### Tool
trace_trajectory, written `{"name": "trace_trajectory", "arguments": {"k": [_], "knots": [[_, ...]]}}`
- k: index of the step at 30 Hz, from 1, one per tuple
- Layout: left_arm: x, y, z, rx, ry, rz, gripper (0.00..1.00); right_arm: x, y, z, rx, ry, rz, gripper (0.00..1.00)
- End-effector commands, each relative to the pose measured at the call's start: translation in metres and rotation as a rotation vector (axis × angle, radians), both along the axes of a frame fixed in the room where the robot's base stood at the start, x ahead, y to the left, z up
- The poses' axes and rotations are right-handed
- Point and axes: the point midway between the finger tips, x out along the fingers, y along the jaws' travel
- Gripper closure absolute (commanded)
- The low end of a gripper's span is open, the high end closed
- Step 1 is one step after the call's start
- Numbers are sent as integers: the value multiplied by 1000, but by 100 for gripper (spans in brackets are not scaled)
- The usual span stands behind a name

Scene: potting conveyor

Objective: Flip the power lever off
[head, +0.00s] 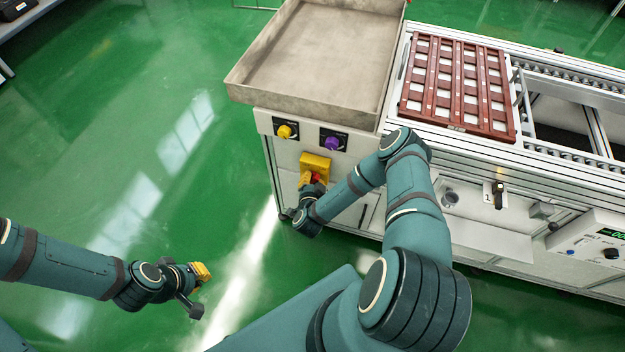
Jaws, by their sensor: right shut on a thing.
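The power lever (316,178) is a small red handle on a yellow switch box (314,162). The box is on the front of the white cabinet, below the metal tray. My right gripper (308,184) is at the lower edge of this box, shut on the red lever. Its fingers and wrist hide much of the lever, so its exact angle is hard to tell. My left gripper (198,288) is open and empty above the green floor at lower left, well apart from the cabinet.
A yellow knob (285,131) and a purple knob (333,143) sit above the switch box. A metal tray (315,50) tops the cabinet. A brown-red slatted crate (458,128) lies on the conveyor. A black switch (498,194) is further right. The floor at left is clear.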

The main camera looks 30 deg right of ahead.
Motion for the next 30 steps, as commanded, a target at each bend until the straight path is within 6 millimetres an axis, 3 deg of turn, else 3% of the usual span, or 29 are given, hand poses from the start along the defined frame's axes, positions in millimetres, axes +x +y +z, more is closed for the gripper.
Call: {"name": "trace_trajectory", "arguments": {"k": [14, 30], "knots": [[-2, 0, 11, -1, 5, -1, 100, 3, 0, 4, -65, 68, 3, 100], [-8, -1, 40, -4, 18, -4, 100, 7, 2, 4, -372, 422, 0, 100]]}}
